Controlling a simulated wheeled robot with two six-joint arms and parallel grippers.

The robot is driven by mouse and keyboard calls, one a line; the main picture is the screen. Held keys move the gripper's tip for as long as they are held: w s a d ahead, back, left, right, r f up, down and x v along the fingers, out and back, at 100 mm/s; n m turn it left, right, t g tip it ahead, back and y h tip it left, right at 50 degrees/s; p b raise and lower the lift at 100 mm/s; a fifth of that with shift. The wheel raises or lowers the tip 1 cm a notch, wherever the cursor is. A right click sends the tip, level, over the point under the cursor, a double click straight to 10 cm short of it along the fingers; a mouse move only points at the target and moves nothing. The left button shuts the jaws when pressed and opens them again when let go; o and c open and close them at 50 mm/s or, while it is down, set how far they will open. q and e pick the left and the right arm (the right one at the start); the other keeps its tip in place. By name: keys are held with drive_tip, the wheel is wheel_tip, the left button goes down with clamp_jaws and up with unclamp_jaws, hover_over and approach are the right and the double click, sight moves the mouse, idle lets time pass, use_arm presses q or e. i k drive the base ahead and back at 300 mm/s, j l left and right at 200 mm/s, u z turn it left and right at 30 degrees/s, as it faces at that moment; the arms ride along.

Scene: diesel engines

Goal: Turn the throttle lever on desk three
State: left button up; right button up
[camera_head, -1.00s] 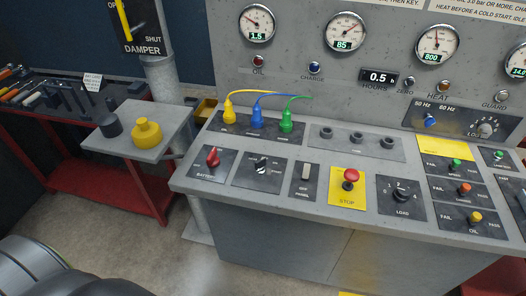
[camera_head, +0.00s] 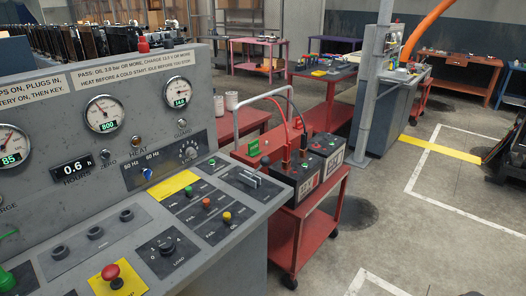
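Neither of my grippers is in view. A grey control desk (camera_head: 90,225) fills the left, with round gauges, knobs and a red stop button (camera_head: 111,273). At its right end is a dark panel with a pale bar-shaped handle (camera_head: 249,178); its label is too small to read. A second grey desk (camera_head: 385,110) stands farther back at the right, beside a grey post. I cannot read a desk number or make out a throttle lever on either.
A red cart (camera_head: 318,220) with two black batteries (camera_head: 298,172) stands right of the near desk. An orange hose (camera_head: 430,30) rises behind the far desk. Open concrete floor (camera_head: 400,240) with white lines and a yellow strip (camera_head: 440,148) lies at the right.

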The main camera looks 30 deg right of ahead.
sight(265, 160)
drive_tip(key=z, duration=1.1)
